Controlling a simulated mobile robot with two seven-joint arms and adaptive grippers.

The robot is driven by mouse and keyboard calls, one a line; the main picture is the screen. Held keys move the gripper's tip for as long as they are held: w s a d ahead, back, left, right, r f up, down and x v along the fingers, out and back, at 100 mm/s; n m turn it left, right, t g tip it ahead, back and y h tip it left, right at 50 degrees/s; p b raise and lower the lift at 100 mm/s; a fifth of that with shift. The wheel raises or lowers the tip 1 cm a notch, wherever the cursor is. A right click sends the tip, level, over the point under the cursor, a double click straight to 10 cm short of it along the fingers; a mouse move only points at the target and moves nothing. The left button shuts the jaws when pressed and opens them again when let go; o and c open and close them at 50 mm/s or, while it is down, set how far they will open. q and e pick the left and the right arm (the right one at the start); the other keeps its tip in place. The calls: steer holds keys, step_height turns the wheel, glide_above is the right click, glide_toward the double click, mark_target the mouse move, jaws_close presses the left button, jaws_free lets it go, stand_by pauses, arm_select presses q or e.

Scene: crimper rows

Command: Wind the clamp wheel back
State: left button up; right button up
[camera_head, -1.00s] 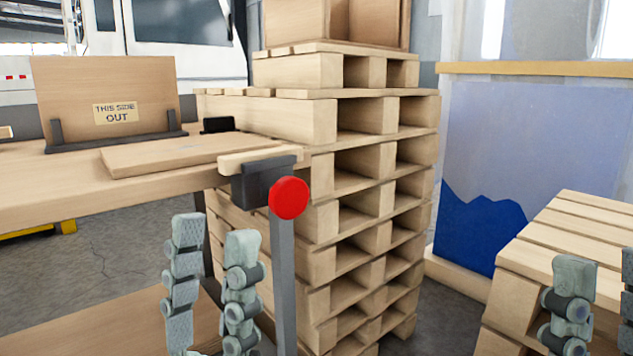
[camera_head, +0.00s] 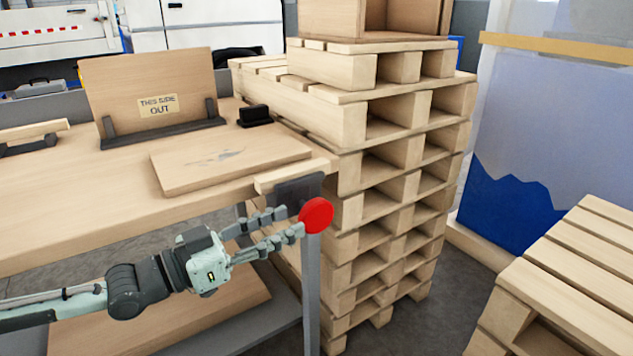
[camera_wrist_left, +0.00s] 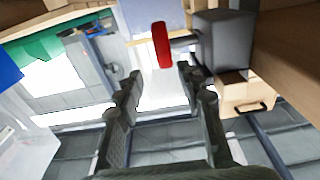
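The red clamp wheel (camera_head: 317,215) is at the front right corner of the workbench (camera_head: 60,225). Behind it is the dark clamp body (camera_head: 298,188), with a pale wooden jaw (camera_head: 290,176) on top. My left gripper (camera_head: 292,220) is open, its fingers reaching to the left edge of the wheel. In the left wrist view, the wheel (camera_wrist_left: 161,45) appears edge-on, just past the gap between the open fingertips (camera_wrist_left: 160,72); a short spindle joins it to the grey clamp block (camera_wrist_left: 222,38). Contact with the wheel cannot be told. My right gripper is not in view.
A flat board (camera_head: 230,160) lies on the bench, and an upright "THIS SIDE OUT" panel (camera_head: 150,85) stands behind it. A tall pallet stack (camera_head: 400,140) is right behind the clamp. A grey leg (camera_head: 312,290) stands below the wheel. Another pallet (camera_head: 570,270) is at right.

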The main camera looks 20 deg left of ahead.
mark_target(302, 214)
arm_select(q)
steer(key=shift+w+a, duration=0.3)
steer(key=shift+w+d, duration=0.35)
steer(key=shift+w, duration=0.25)
steer(key=x, duration=0.5)
steer(key=shift+w+d+b, duration=0.2)
steer(key=shift+d+b, duration=0.05)
steer(key=shift+b, duration=0.1)
steer(key=shift+w+d, duration=0.25)
steer(key=shift+w, duration=0.05)
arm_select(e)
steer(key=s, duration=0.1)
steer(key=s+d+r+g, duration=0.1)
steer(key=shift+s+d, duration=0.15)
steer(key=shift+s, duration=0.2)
arm_select(q)
jaws_close()
